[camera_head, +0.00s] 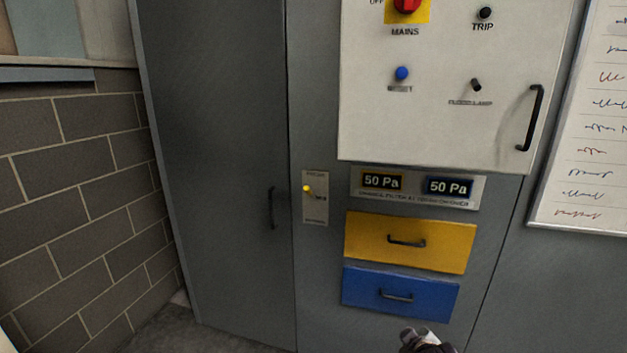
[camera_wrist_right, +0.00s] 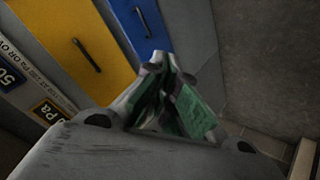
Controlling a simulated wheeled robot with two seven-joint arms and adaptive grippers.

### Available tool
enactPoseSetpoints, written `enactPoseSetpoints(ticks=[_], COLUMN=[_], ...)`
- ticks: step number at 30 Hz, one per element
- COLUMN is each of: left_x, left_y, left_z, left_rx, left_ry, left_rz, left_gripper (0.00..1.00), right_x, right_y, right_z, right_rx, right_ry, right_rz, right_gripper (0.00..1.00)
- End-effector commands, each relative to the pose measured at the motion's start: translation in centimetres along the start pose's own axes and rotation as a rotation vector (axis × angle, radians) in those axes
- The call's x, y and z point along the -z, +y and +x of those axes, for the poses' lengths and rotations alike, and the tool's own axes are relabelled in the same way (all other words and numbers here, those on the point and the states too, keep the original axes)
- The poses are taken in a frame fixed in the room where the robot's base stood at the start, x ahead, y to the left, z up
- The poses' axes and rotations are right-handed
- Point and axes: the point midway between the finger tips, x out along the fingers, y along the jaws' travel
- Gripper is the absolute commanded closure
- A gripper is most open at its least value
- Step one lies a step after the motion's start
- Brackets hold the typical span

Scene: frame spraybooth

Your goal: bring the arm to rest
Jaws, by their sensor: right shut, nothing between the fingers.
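My right gripper (camera_head: 424,341) shows at the bottom edge of the head view, just below the blue drawer (camera_head: 398,295); only its tip is in the picture. In the right wrist view my right gripper (camera_wrist_right: 178,75) has its fingers together, with nothing between them. It is apart from the blue drawer (camera_wrist_right: 140,22) and the yellow drawer (camera_wrist_right: 85,48) as far as I can see. My left gripper is in neither view.
A grey cabinet carries a white panel (camera_head: 440,120) with a red mains switch (camera_head: 406,4) and a handle (camera_head: 531,118). Two 50 Pa displays (camera_head: 415,185) sit above the yellow drawer (camera_head: 410,242). A grey door (camera_head: 225,170) and brick wall (camera_head: 75,190) are left; a whiteboard (camera_head: 590,140) is right.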

Motion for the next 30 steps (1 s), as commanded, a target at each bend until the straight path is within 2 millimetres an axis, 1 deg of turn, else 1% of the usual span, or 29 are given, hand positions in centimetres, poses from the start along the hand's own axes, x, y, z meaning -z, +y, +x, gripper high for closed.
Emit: enactPoseSetpoints(ticks=[1, 6, 12, 15, 24, 30], left_x=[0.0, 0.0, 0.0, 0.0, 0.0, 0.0], left_y=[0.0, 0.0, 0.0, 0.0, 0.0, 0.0], left_z=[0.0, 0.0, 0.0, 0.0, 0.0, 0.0], left_rx=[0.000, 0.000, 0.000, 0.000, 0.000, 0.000], left_ry=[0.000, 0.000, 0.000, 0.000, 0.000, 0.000], left_rz=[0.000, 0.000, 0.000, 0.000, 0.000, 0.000], left_gripper=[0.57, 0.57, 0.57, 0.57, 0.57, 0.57], right_x=[-1.3, -5.0, -9.2, -10.8, -13.6, -14.8], right_y=[-1.2, -4.5, -8.2, -9.6, -12.0, -13.1], right_z=[-0.2, -1.4, -3.4, -4.5, -6.5, -7.7], right_rx=[0.033, 0.130, 0.233, 0.272, 0.338, 0.368], right_ry=[-0.024, -0.103, -0.207, -0.252, -0.342, -0.385], right_rz=[0.031, 0.141, 0.266, 0.316, 0.407, 0.449], right_gripper=[1.00, 1.00, 1.00, 1.00, 1.00, 1.00])
